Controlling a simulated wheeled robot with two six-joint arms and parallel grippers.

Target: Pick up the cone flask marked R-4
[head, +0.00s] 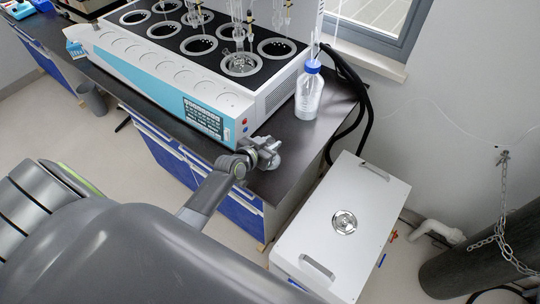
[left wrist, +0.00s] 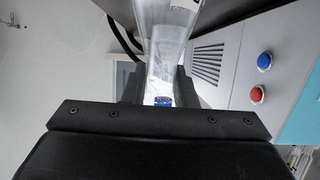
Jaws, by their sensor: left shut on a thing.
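My left gripper (head: 262,152) is at the front right corner of the dark bench, beside the end of the distiller. In the left wrist view its dark fingers (left wrist: 160,88) are shut on a clear glass vessel (left wrist: 168,45), which widens toward the top of the picture, like a cone flask. No R-4 mark can be read on it, and in the head view I cannot make out its outline against the gripper. My right gripper is not in view.
The white and light blue distiller (head: 190,95) fills most of the bench (head: 290,160). A clear bottle with a blue cap (head: 309,95) stands at its right end. A white box with a round fitting (head: 330,250) stands on the floor at right. A grey cylinder (head: 475,260) is chained beyond it.

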